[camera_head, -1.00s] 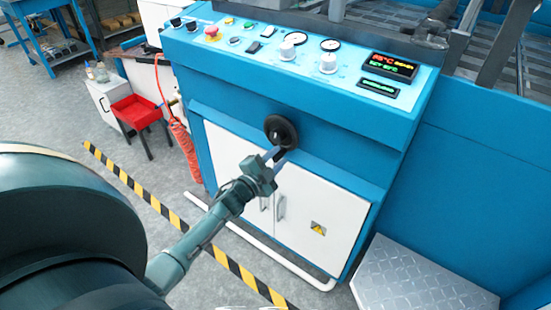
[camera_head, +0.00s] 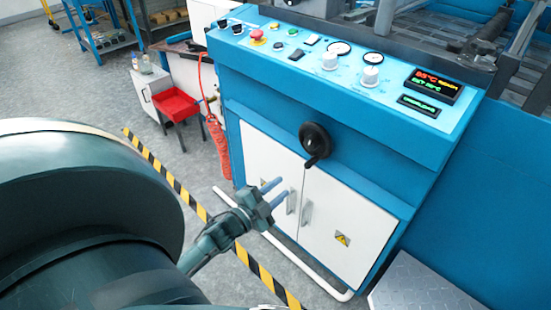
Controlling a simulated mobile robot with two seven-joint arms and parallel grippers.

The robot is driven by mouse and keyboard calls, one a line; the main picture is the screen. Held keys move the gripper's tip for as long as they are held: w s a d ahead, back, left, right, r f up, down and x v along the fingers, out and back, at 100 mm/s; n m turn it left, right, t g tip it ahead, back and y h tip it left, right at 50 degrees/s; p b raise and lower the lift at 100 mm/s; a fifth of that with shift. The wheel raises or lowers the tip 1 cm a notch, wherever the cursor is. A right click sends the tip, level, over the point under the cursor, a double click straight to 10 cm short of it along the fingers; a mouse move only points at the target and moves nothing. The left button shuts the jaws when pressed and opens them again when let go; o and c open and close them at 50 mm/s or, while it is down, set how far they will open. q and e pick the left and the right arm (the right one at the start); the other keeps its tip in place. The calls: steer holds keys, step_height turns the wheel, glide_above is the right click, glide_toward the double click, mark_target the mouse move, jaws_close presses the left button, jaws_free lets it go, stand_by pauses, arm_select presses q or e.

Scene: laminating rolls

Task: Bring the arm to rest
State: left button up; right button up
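My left gripper (camera_head: 276,192) is in front of the white cabinet doors of the blue laminating machine (camera_head: 310,105). Its two bluish fingers are apart with nothing between them. A black handwheel (camera_head: 314,139) with a small knob is on the machine's front panel, above and to the right of the fingertips, and the gripper is clear of it. My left arm fills the lower left of the view and hides the floor there. My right gripper is not in view.
The control panel (camera_head: 299,60) has knobs, gauges, a red button and a lit display (camera_head: 434,86). White doors (camera_head: 325,225) with handles are close behind the gripper. A white rail (camera_head: 300,268), striped floor tape (camera_head: 172,181), a red tray (camera_head: 180,104) and a metal step (camera_head: 420,290) are nearby.

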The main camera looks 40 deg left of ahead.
arm_select(q)
steer(key=shift+s, duration=0.3)
